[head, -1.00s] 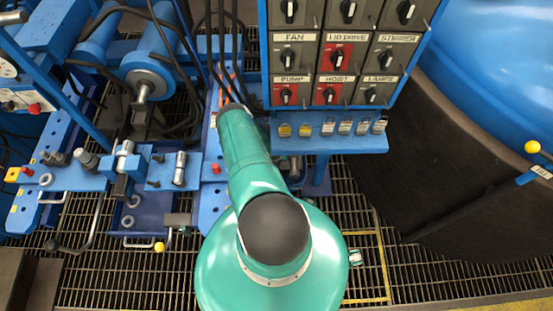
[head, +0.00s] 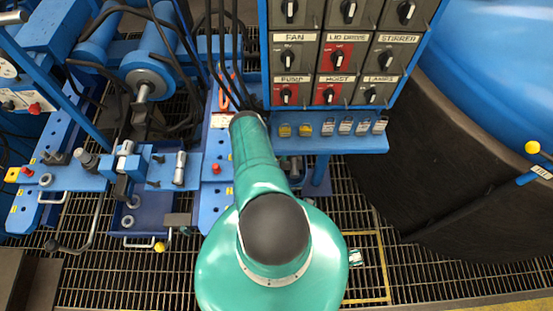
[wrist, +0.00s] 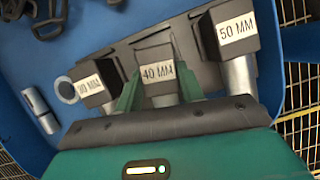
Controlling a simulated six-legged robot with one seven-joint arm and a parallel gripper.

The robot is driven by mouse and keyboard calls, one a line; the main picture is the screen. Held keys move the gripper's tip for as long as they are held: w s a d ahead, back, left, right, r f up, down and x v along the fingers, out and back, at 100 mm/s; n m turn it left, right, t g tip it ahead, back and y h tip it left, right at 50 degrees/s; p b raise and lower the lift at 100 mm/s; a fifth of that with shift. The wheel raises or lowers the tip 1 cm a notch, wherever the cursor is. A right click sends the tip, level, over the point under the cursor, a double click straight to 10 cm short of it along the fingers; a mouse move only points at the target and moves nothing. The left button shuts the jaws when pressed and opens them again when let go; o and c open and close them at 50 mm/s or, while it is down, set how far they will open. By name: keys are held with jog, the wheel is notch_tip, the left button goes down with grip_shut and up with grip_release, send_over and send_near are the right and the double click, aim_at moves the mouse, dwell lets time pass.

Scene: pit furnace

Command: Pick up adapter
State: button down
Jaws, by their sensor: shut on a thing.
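In the wrist view, three adapters with dark square heads and metal shanks stand in a row. The middle adapter (wrist: 157,73) is labelled 40 MM. The right adapter (wrist: 234,35) is labelled 50 MM. The left adapter (wrist: 92,84) has a label whose first digit I cannot read. My gripper (wrist: 160,84) has a green finger on each side of the 40 MM adapter and is shut on it. I cannot tell whether it is lifted. In the head view my own arm hides the gripper and the adapters.
The adapters are over a blue tray (wrist: 28,75); a loose metal cylinder (wrist: 40,110) lies at its left. The head view shows a switch panel (head: 335,60) above a blue shelf (head: 325,145) with padlocks, a large dark vessel (head: 440,160) at right, and grating (head: 340,190) below.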

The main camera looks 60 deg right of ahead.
jog(key=shift+r, duration=0.45)
notch_tip(320, 180, up, 2)
jog(key=shift+w+d+r, duration=0.1)
jog(key=shift+r, duration=0.05)
jog(key=a+r, duration=0.1)
jog(key=r, duration=0.1)
jog(key=s+a+r, duration=0.1)
jog(key=a+r, duration=0.1)
jog(key=s+a+r, duration=0.1)
jog(key=shift+s+a+r, duration=0.15)
jog(key=shift+a+r, duration=0.15)
jog(key=shift+r, duration=0.1)
jog(key=s+a+r, duration=0.4)
jog(key=a, duration=0.4)
jog(key=shift+s+a, duration=0.1)
